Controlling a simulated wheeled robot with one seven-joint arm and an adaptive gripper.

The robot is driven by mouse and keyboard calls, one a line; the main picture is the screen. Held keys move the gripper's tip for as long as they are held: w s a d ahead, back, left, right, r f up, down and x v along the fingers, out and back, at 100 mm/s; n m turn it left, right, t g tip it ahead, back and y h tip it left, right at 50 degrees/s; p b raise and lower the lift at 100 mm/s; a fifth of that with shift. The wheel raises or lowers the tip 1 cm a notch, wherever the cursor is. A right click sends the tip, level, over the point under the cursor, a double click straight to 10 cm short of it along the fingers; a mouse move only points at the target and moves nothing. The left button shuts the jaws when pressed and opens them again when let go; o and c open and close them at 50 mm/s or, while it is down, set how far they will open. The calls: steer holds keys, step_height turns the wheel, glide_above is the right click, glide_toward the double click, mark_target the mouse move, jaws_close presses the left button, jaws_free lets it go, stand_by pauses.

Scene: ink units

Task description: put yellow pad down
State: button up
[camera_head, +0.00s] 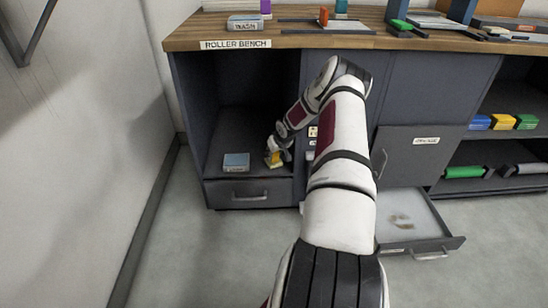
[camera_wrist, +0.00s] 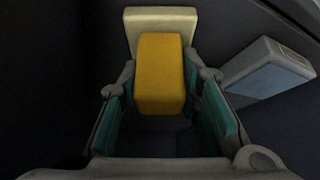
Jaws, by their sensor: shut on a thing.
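The yellow pad (camera_wrist: 160,75) is a yellow block on a pale cream backing (camera_wrist: 145,20). In the wrist view it sits between the two teal-lined fingers of my gripper (camera_wrist: 160,105), which is shut on it. In the head view the yellow pad (camera_head: 273,159) shows small at the tip of my gripper (camera_head: 277,150), inside the open cubby (camera_head: 225,160) under the bench. It is low, near the cubby floor. I cannot tell whether it touches the floor.
A blue-grey box (camera_head: 236,162) stands on the cubby floor left of my gripper; the wrist view shows it at right (camera_wrist: 265,70). A closed drawer (camera_head: 249,193) lies below the cubby. An open drawer (camera_head: 415,225) juts out at right. The bench top (camera_head: 290,40) overhangs above.

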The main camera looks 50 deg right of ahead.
steer(key=shift+f, duration=0.1)
steer(key=o, duration=1)
